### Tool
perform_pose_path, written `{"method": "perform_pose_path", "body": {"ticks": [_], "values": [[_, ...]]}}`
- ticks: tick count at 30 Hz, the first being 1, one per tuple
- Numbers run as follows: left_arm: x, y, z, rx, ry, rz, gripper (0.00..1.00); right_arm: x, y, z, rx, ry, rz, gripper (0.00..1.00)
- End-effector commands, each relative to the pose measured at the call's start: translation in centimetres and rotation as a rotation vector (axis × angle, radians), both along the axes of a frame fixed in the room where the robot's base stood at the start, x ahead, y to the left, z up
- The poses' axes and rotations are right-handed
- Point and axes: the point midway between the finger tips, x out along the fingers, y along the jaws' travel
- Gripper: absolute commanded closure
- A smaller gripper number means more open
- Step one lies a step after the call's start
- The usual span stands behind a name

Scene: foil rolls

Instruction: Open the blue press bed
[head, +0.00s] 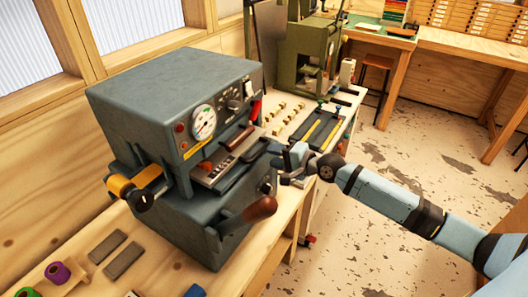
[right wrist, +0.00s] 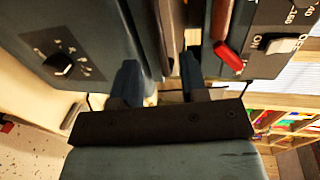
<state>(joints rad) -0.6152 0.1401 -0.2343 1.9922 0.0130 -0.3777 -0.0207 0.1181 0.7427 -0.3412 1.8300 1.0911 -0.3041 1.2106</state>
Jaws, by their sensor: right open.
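The press (head: 175,95) is a blue-grey machine on the wooden bench, with a gauge and switches on its front. Its bed (head: 210,180) sits in the gap between the upper and lower housings, with a brown handle (head: 238,138) by it. My right gripper (head: 277,157) is at the right end of this gap. In the right wrist view my right gripper (right wrist: 160,85) is open, its two fingers pointing at the gap between the housings. A brown edge (right wrist: 171,40) shows beyond the fingertips; I cannot tell whether they touch it. My left gripper is not in view.
A lever with a brown grip (head: 260,209) sticks out from the lower front. A red lever (right wrist: 229,57) is close beside the right fingers. A yellow part (head: 140,181) juts out left. Foil rolls (head: 57,273) and grey bars (head: 108,246) lie at the front left.

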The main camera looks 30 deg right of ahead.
Motion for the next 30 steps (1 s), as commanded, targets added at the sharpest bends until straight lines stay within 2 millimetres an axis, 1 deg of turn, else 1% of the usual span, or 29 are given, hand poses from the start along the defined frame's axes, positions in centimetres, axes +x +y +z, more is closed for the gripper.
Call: {"method": "perform_pose_path", "body": {"ticks": [1,3,7,12,19,20,21,23,24,30], "values": [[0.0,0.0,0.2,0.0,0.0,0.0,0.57,0.9,0.5,0.0,0.003,-0.002,0.0,0.6],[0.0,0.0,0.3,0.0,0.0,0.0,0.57,1.8,1.0,-0.3,0.001,0.0,0.0,0.6],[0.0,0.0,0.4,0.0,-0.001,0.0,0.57,2.9,1.7,-0.6,0.0,0.0,0.0,0.6],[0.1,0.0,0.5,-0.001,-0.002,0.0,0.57,3.5,2.1,-0.9,-0.001,0.0,0.0,0.6],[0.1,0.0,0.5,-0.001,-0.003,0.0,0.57,3.5,2.1,-0.9,-0.001,0.0,0.0,0.6],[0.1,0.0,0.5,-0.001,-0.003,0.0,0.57,3.5,2.1,-0.9,-0.001,0.0,0.0,0.67],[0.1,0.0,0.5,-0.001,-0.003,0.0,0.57,3.5,2.1,-0.9,-0.001,0.0,0.0,0.76],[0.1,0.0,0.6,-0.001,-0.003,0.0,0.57,3.5,2.1,-0.9,-0.001,0.0,0.0,0.9],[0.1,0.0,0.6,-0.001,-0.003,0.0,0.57,3.5,2.1,-0.9,-0.001,0.0,0.0,0.99],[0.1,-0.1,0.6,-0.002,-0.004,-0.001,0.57,3.5,2.1,-0.9,-0.001,0.001,0.0,1.0]]}}
